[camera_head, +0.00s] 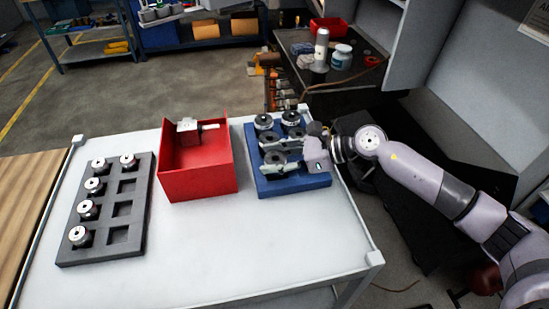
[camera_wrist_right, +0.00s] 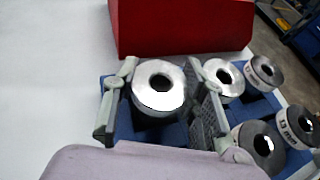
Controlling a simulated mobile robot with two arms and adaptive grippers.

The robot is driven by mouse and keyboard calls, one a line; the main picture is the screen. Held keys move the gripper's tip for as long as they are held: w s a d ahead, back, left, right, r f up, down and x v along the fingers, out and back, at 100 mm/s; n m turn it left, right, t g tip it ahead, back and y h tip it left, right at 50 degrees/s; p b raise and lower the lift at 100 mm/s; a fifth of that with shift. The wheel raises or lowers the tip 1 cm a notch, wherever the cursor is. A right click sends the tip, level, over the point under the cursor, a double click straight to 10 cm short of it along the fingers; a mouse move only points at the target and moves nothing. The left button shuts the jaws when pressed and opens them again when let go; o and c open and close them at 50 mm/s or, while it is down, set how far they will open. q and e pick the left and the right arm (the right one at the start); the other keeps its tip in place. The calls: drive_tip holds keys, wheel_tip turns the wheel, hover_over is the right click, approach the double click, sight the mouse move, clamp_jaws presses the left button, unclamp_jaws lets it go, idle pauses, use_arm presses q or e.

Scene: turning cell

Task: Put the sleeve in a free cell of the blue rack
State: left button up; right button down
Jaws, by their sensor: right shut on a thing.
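My right gripper (camera_head: 268,159) reaches in from the right over the blue rack (camera_head: 310,182). It is shut on a metal sleeve (camera_head: 275,158), with one finger on each side of it. In the right wrist view, the held sleeve (camera_wrist_right: 158,86) is a bright ring with a dark bore, between the two fingers (camera_wrist_right: 160,103). It is over or in a cell at the rack's near left; I cannot tell whether it touches the cell floor. Several other sleeves (camera_wrist_right: 258,146) stand in the blue rack (camera_wrist_right: 125,122). My left gripper is not in view.
A red bin (camera_head: 198,181) with a grey metal part stands left of the rack. A dark tray (camera_head: 103,252) at the left holds several sleeves and has several empty cells. The white table (camera_head: 250,250) is clear in front. A machine bench (camera_head: 355,83) stands behind.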

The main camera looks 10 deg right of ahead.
drive_tip(key=shift+f, duration=0.1)
drive_tip(key=shift+f, duration=0.2)
drive_tip(key=c, duration=1.3)
unclamp_jaws()
